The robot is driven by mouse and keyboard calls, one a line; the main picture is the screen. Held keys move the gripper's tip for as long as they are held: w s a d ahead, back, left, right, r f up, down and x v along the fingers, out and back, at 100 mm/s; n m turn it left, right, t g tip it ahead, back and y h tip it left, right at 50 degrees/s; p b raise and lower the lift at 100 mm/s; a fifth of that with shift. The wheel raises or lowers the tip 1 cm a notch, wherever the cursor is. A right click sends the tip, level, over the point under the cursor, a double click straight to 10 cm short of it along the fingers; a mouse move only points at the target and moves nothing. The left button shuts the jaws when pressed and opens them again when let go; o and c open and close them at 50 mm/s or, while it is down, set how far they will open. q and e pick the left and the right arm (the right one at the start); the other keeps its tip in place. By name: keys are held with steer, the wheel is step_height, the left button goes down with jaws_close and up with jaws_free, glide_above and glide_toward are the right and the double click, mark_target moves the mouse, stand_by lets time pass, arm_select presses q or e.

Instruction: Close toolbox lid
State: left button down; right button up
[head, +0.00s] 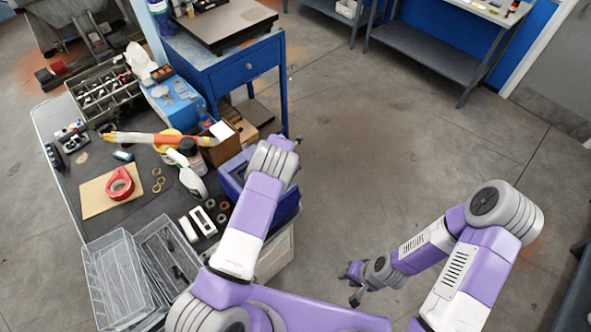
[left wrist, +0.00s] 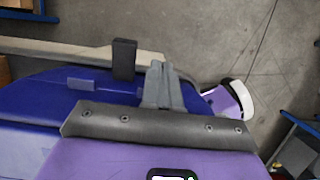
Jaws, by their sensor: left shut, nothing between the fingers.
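The blue toolbox (head: 286,207) sits at the bench's right edge in the head view, partly hidden behind my left arm. Its blue surface also fills the left of the left wrist view (left wrist: 45,95), with a small raised blue piece on it. How far the lid is open cannot be told. My left gripper (left wrist: 160,85) is shut and empty, over or against the toolbox's blue edge; contact is unclear. My right gripper (head: 352,284) is open and empty, low over the floor, well away from the toolbox.
The dark bench top (head: 142,205) holds red tape (head: 120,183), a spray bottle (head: 192,180) and several small items. Clear bins (head: 110,280) stand at its front. A parts organizer (head: 105,90) and blue cabinet (head: 245,68) are behind. Floor to the right is clear.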

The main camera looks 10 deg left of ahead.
arm_select(q)
steer(key=shift+f, duration=0.2)
stand_by(0.3)
steer(key=shift+r, duration=0.15)
steer(key=w+d+r, duration=0.4)
steer(key=w+r, duration=0.2)
steer(key=r, duration=0.5)
steer(key=shift+f, duration=0.1)
